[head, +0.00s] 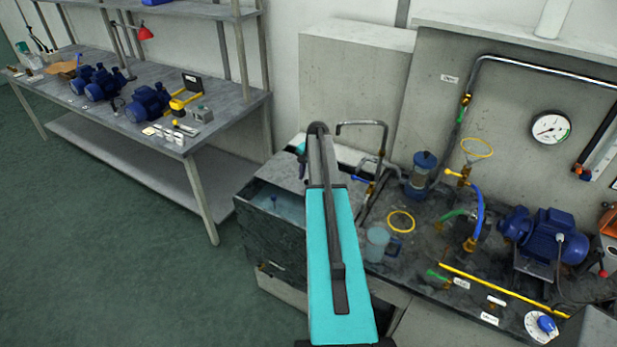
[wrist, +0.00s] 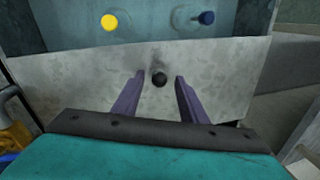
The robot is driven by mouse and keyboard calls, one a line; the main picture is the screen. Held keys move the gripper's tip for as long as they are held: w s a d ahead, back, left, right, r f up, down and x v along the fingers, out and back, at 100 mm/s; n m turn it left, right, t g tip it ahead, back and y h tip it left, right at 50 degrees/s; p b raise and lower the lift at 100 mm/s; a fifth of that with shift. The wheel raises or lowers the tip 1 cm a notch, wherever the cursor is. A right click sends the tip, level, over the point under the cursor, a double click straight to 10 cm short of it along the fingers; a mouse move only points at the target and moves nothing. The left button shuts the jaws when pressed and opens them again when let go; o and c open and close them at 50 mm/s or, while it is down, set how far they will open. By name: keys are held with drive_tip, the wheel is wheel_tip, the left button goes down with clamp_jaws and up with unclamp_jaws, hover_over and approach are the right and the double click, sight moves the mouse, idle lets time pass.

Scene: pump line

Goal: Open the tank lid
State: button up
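The tank (head: 268,238) stands at the left end of the pump bench, with bluish water showing in its front part. Its grey lid (head: 278,170) lies over the part behind the water; it also shows in the wrist view as a grey panel (wrist: 85,82). A black knob (wrist: 159,79) sits on the lid. My gripper (wrist: 160,88) has its two purple fingers apart, with the knob between their tips and a gap visible on both sides. I cannot tell how far the tips are above the lid. In the head view my arm hides most of the gripper and knob.
A yellow round thing (wrist: 109,22) and a blue one (wrist: 206,18) show in the water area beyond the lid. A bent grey pipe (head: 362,124), a blue-capped cylinder (head: 422,172) and a blue pump (head: 548,236) stand right of the tank. Floor is clear left.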

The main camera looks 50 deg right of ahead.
drive_tip(key=shift+f, duration=0.15)
clamp_jaws()
drive_tip(key=shift+w+d+b, duration=0.2)
drive_tip(key=shift+d, duration=0.5)
drive_tip(key=shift+w+d+b, duration=0.25)
drive_tip(key=shift+d, duration=0.45)
drive_tip(key=shift+w+d+b, duration=0.2)
drive_tip(key=shift+d, duration=0.5)
unclamp_jaws()
drive_tip(key=shift+s, duration=0.1)
